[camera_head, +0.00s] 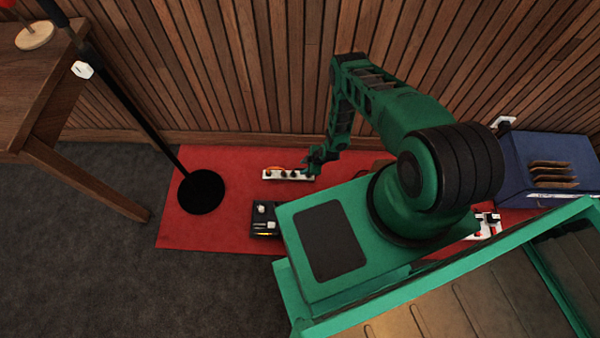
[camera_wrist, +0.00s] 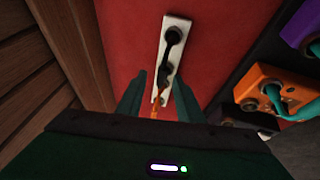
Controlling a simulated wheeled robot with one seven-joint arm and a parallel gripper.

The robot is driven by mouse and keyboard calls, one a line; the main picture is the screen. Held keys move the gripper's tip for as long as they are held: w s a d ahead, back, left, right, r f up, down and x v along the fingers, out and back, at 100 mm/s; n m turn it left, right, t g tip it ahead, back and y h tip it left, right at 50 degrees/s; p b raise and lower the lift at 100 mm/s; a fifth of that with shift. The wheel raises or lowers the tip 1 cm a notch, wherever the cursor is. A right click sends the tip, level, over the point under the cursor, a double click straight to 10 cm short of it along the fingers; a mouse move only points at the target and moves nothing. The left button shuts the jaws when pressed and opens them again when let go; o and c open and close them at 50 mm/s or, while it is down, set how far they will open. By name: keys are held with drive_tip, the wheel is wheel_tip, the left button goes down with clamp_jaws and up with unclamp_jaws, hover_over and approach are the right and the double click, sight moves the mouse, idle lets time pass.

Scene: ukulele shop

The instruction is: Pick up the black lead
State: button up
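A white strip (camera_wrist: 181,24) lies on the red mat (camera_wrist: 118,35), with black plugs or a short black lead (camera_wrist: 172,37) on it. The black piece curves along the strip from a round end to a second end close to my fingertips. In the head view the white strip (camera_head: 271,175) lies near the wall side of the red mat (camera_head: 190,240), with several dark pieces on it. My gripper (camera_wrist: 159,76) is open, its two green fingers on either side of the strip's near end. Whether they touch anything cannot be told. It also shows at the strip's right end (camera_head: 314,160).
An orange pedal (camera_wrist: 262,80) with a teal plug and a purple pedal (camera_wrist: 300,28) lie right in the wrist view. A slatted wall (camera_head: 230,60) stands behind.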

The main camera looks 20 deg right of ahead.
drive_tip(key=shift+x, duration=2.15)
clamp_jaws()
drive_tip(key=shift+r, duration=0.15)
